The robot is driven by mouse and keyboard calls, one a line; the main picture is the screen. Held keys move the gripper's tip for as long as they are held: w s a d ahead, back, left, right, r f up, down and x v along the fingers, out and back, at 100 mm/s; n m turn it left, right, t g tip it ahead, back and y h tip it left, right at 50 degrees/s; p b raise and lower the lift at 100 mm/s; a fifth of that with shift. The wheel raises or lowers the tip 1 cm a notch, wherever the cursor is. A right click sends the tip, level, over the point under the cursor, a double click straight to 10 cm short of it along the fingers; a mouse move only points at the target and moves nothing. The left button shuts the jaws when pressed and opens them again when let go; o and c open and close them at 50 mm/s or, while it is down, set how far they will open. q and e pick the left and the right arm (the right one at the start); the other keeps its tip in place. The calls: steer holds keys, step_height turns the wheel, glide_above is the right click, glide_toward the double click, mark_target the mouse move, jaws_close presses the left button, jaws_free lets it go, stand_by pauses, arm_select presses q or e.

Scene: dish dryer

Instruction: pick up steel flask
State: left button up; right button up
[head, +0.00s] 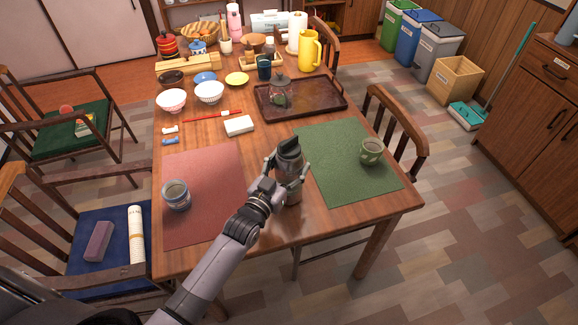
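The steel flask (291,158), with a dark lid, stands upright near the front middle of the wooden table, between the red and green placemats. My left gripper (287,168) reaches in from the lower left. Its fingers are on either side of the flask's body, below the lid. The hand hides part of the flask's lower left side. Whether the fingers press on it or stand slightly apart cannot be told. My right gripper is not in view.
A grey cup (177,197) stands on the red placemat (215,215) and a green cup (371,153) on the green placemat (345,185). A brown tray (322,98) with a glass teapot (280,95) and a white box (239,126) lie behind the flask.

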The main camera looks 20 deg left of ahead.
arm_select(q)
step_height(320, 180, up, 20)
steer(key=p, duration=0.1)
steer(key=shift+f, duration=0.25)
stand_by(0.8)
stand_by(0.5)
